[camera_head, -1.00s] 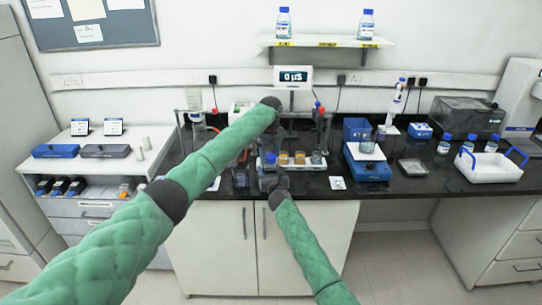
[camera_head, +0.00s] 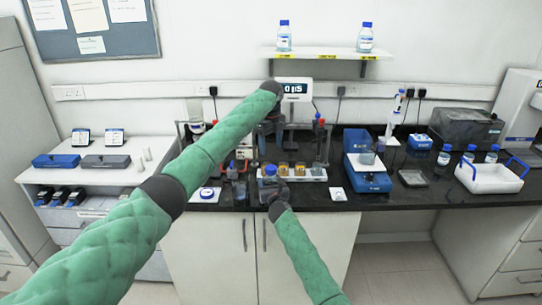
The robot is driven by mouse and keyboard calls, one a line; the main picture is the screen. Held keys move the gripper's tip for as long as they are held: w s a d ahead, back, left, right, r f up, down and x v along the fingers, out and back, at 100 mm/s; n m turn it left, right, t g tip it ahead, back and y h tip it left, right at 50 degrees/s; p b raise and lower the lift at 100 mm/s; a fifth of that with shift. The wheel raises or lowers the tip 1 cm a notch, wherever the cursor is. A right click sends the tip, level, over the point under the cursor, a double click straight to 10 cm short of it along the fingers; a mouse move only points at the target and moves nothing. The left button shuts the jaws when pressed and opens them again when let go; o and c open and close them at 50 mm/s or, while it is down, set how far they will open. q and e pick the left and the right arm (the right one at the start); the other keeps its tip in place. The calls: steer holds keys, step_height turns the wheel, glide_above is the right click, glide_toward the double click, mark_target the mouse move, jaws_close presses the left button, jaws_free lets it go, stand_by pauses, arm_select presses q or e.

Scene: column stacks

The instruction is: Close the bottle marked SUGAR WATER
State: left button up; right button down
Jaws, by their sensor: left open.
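No label is legible, so I cannot tell which bottle is marked SUGAR WATER. A small bottle with a blue top (camera_head: 269,172) stands near the bench's front edge. My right gripper (camera_head: 274,189) is right at its near side; its fingers are too small and dark to tell if they grip it. A round blue-and-white piece, perhaps a cap (camera_head: 207,193), lies on a white pad left of that bottle. My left gripper (camera_head: 273,122) is open, above and behind the bottle, in front of the display; its fingers are mostly hidden by its wrist.
A white rack of small jars (camera_head: 312,174) stands just right of the bottle. Blue-capped bottles (camera_head: 444,155) stand by a white tray (camera_head: 490,182) at right; two more sit on the shelf (camera_head: 325,53). A blue balance (camera_head: 368,180) stands between. The bench is crowded.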

arm_select(q)
steer(key=shift+r, duration=1.05)
arm_select(e)
steer(key=shift+c, duration=1.3)
jaws_free()
steer(key=shift+d, duration=0.1)
steer(key=s, duration=0.2)
steer(key=s+d+b, duration=0.1)
steer(key=s, duration=0.2)
steer(key=shift+s+d+f, duration=0.1)
steer(key=shift+s+f, duration=0.05)
steer(key=shift+s, duration=0.2)
arm_select(q)
steer(key=shift+f, duration=0.75)
arm_select(e)
steer(key=shift+s+d, duration=0.1)
steer(key=shift+s, duration=0.85)
